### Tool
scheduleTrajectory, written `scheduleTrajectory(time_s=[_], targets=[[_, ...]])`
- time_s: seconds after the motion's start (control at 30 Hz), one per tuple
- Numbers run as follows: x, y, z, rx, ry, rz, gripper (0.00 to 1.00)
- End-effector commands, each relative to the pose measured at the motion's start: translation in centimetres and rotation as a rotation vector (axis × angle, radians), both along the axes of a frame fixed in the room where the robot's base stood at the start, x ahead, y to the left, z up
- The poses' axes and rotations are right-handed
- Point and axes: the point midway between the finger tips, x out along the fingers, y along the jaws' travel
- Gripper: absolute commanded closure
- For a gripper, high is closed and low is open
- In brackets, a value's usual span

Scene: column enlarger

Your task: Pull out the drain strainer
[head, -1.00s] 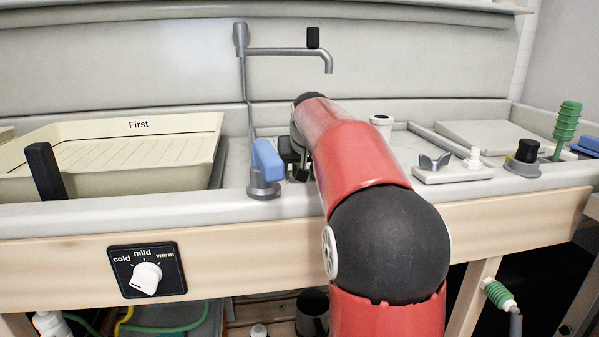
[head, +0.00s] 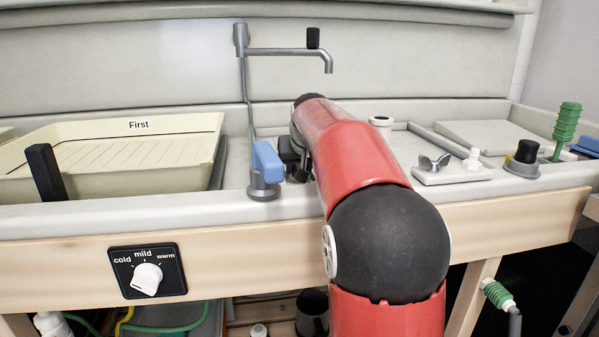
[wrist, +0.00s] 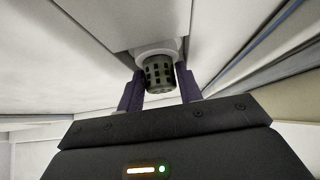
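The drain strainer (wrist: 158,74) is a dark green slotted cylinder in the wrist view. One end sits at a white round collar (wrist: 146,49) on a pale surface. My gripper (wrist: 160,80) has one dark purple finger on each side of the strainer, very close to it. I cannot tell whether both fingers press on it. In the head view my red and black arm reaches over the sink and hides the strainer. Only a dark part of my gripper shows there, left of the arm.
A blue-handled valve (head: 266,165) stands just left of my gripper. A grey tap (head: 285,51) rises behind. A cream tray (head: 130,184) fills the left. A white cylinder (head: 381,123) and a wing-nut plate (head: 450,173) are right of my arm.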

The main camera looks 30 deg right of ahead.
Motion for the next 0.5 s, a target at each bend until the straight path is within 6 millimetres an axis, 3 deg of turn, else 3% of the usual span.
scheduleTrajectory(time_s=[0.03, 0.27, 0.3, 0.5], targets=[[0.00, 0.00, 0.00, 0.000, 0.000, 0.000, 0.72], [0.00, 0.00, 0.00, 0.000, 0.000, 0.000, 1.00], [0.00, 0.00, 0.01, 0.000, 0.000, 0.000, 0.73], [0.00, 0.00, 0.01, 0.000, 0.000, 0.000, 0.97]])
